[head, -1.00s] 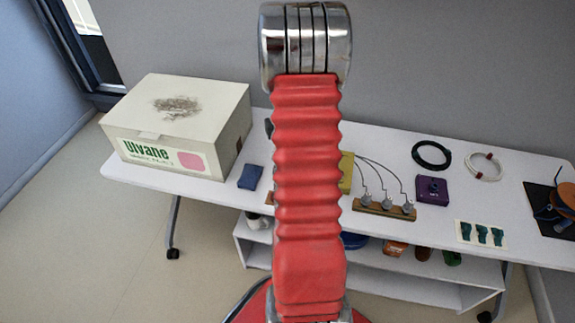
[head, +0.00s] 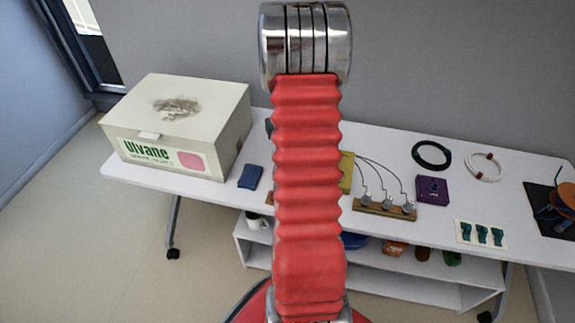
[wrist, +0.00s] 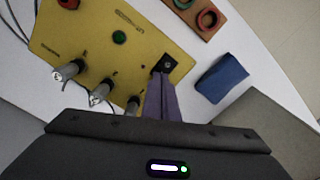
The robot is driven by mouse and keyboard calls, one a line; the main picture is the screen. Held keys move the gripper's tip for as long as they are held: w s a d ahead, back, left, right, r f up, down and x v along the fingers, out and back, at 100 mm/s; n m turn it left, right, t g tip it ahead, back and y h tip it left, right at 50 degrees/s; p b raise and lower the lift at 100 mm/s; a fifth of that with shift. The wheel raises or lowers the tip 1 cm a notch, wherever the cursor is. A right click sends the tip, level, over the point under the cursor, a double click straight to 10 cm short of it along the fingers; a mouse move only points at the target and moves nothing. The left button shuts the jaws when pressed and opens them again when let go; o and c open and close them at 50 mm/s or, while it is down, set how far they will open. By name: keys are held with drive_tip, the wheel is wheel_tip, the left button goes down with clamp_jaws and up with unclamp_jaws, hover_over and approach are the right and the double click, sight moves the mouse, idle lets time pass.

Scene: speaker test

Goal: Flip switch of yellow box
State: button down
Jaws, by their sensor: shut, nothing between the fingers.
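The yellow box (wrist: 105,38) fills the upper left of the wrist view. In the head view only its right edge (head: 347,172) shows, with my arm hiding the rest. A black switch plate (wrist: 171,62) sits at the box's right corner; the switch lever itself is too small to make out. My gripper (wrist: 162,76) is shut and empty, its fingertips right beside the plate and overlapping its lower edge in the picture. I cannot tell whether they touch it. The box also carries a green round part (wrist: 119,37).
Grey plugs (wrist: 67,72) with cables line the box's near edge. A blue cloth-like block (wrist: 221,78) lies to the right, and a brown board with rings (wrist: 196,12) above. A large carton (head: 180,125) and a purple box (head: 432,190) stand on the white table (head: 400,152).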

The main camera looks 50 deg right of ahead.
drive_tip(key=shift+f, duration=0.7)
idle(0.7)
wheel_tip(320, 180, up, 7)
idle(1.2)
idle(0.6)
drive_tip(key=shift+s+a+f, duration=0.2)
drive_tip(key=shift+s+a, duration=0.05)
drive_tip(key=s+a+r+n+t, duration=0.2)
drive_tip(key=a+r, duration=0.4)
drive_tip(key=a, duration=0.7)
drive_tip(key=s+a+r+n+t, duration=0.1)
drive_tip(key=a+r, duration=0.6)
drive_tip(key=a, duration=0.7)
drive_tip(key=s+a+r+n+t, duration=0.2)
drive_tip(key=a+r, duration=0.4)
drive_tip(key=a, duration=0.8)
drive_tip(key=shift+s+r+n+t, duration=0.35)
drive_tip(key=shift+s+n, duration=0.55)
drive_tip(key=shift+n, duration=0.3)
